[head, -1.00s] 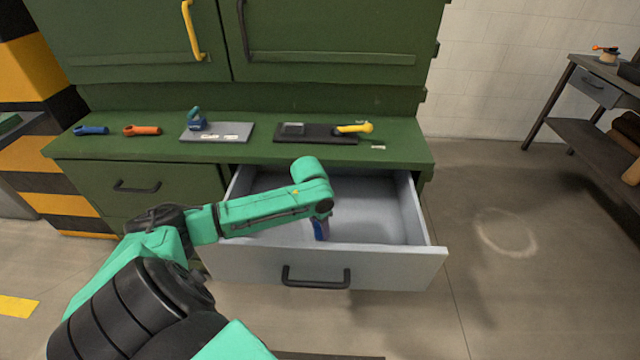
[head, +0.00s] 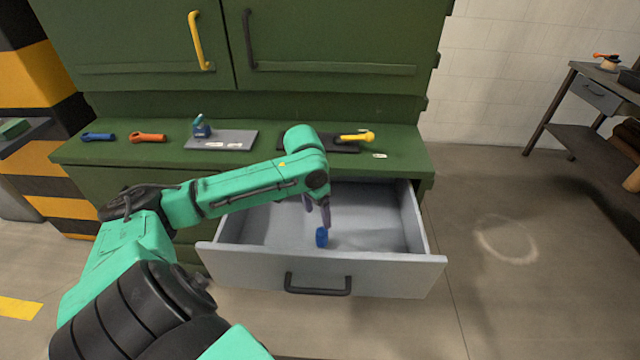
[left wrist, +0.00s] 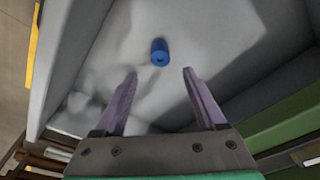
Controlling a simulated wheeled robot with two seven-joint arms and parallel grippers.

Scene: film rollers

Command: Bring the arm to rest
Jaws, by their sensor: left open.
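My left arm (head: 255,189) reaches in from the left over the open drawer (head: 330,268) of the green cabinet. My left gripper (head: 320,214) points down into the drawer, open and empty. In the left wrist view its two purple fingers (left wrist: 158,84) stand apart. A small blue cylinder (head: 321,237) lies on the drawer's grey floor, just beyond the fingertips; it also shows in the left wrist view (left wrist: 160,52). It is apart from both fingers. My right gripper is not in view.
On the green counter lie a blue wrench-like tool (head: 98,136), an orange one (head: 147,137), a grey mat (head: 195,143) with a blue item, and a yellow tool (head: 357,136) on a dark mat. A dark table (head: 590,95) stands at the right. Floor between is clear.

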